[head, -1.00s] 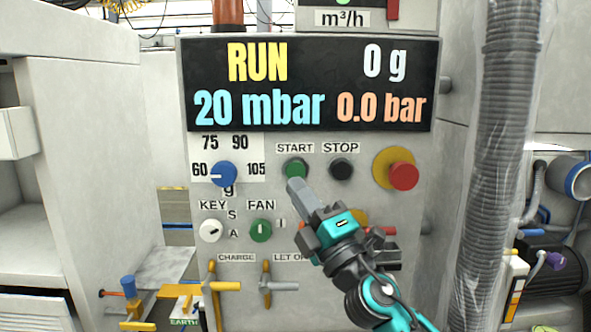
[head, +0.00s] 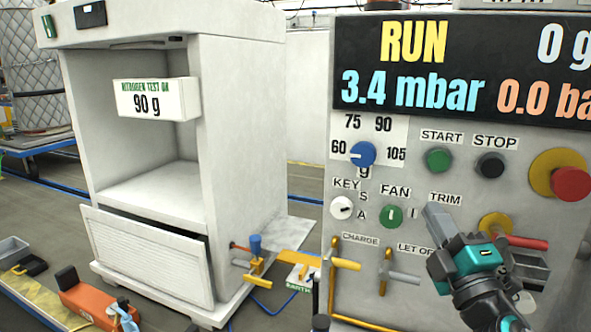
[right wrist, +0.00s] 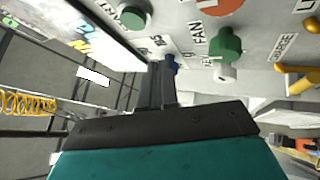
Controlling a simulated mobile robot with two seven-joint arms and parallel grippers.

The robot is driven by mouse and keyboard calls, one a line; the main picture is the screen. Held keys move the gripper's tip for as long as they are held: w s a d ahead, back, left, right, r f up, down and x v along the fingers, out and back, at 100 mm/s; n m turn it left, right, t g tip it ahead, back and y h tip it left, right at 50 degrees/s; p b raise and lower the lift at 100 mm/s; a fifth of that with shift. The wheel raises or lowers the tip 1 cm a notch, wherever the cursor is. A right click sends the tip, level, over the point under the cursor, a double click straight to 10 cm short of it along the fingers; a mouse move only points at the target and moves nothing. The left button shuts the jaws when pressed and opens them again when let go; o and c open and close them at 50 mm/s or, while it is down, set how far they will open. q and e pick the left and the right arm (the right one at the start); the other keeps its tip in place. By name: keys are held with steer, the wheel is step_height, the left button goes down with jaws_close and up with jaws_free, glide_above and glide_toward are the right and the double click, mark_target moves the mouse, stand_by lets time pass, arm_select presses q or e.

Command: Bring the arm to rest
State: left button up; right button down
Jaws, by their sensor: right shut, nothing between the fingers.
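My right gripper (head: 436,218) is shut and empty, in front of the lower part of the control panel (head: 420,160). In the head view its tip is just right of the green FAN knob (head: 391,217) and over the TRIM label's underside. In the right wrist view my gripper's fingers (right wrist: 158,75) are together, with the green FAN knob (right wrist: 226,45) to their right and the blue dial (right wrist: 172,64) close by the tips. I cannot tell whether the fingers touch the panel; they look apart from it. My left gripper is not in view.
The display (head: 460,70) reads RUN and 3.4 mbar. The green START (head: 439,160) and black STOP (head: 490,165) buttons sit below it, with a red mushroom button (head: 570,184) at right. Yellow-handled valves (head: 345,263) stick out below. A white cabinet (head: 190,150) stands at left.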

steer(key=s+a+f+m+g, duration=0.1)
steer(key=s+f+m+g, duration=0.25)
steer(key=f, duration=0.65)
steer(key=s+a+f+m+g+h, duration=0.15)
steer(key=s+f+m, duration=0.25)
steer(key=f, duration=0.6)
steer(key=s+a+f+m+g, duration=0.2)
steer(key=s+f+m+g, duration=0.2)
steer(key=f, duration=0.6)
steer(key=s+a+f+m+g+y, duration=0.1)
steer(key=s+a+f+m+g, duration=0.1)
steer(key=s+f, duration=0.6)
steer(key=shift+s+a+m+g, duration=0.2)
steer(key=shift+a+m+g, duration=0.25)
steer(key=shift+m, duration=0.5)
